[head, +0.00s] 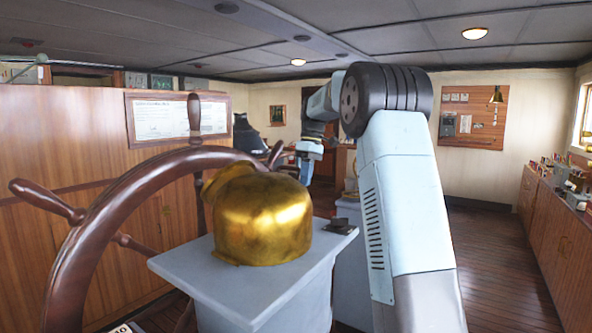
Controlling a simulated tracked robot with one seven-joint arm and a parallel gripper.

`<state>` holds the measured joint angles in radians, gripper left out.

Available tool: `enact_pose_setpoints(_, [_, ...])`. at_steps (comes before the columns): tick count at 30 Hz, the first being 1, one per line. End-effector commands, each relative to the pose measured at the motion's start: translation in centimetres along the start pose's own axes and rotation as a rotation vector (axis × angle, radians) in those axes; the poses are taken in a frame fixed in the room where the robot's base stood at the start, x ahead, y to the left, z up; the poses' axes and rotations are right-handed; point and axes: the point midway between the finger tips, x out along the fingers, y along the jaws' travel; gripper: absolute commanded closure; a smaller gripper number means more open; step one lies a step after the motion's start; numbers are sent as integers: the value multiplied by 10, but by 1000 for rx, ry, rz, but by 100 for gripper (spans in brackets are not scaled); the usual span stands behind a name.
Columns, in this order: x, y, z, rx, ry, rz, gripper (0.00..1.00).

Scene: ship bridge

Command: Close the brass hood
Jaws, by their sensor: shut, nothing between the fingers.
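The brass hood (263,215) is a rounded, shiny gold dome on top of a grey pedestal (215,277), in the middle of the head view. A raised brass lip shows at its upper left. I cannot tell from this side how far the hood stands open; its far side is hidden. My arm rises at the right of the pedestal and bends away. My gripper (306,172) is small and points down beyond the hood, apart from it as far as I can see. It is shut and empty; its fingertips are partly hidden.
A large wooden ship's wheel (92,232) stands close at the left of the pedestal. A small dark object (339,225) sits at the pedestal's right edge. Wood panelling (60,130) lies behind the wheel. A long cabinet (560,220) runs along the right, with open floor (495,265) before it.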

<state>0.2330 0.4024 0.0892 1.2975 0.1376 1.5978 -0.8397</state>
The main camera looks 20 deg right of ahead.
Motion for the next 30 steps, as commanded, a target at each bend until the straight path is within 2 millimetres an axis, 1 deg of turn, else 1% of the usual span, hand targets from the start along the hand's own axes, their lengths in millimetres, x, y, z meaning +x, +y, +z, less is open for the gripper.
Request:
enact_pose_setpoints(1, [9,17,12,31,-23,3,100])
enact_pose_setpoints(2, [6,15,12,30,-21,3,100])
enact_pose_setpoints(5, [-7,7,9,23,-15,6,100])
enact_pose_setpoints(10, [-38,-16,-2,-2,3,13,100])
enact_pose_setpoints(11, [-41,-13,-3,-2,2,10,100])
enact_pose_setpoints(12, [-43,-4,-3,-1,2,10,100])
enact_pose_setpoints(15, [-52,11,-4,-4,3,9,100])
enact_pose_setpoints(21, [-68,37,-5,-8,4,10,100])
enact_pose_setpoints(24, [-75,48,-5,-8,4,9,100])
enact_pose_setpoints(30, [-84,62,-5,-9,4,9,100])
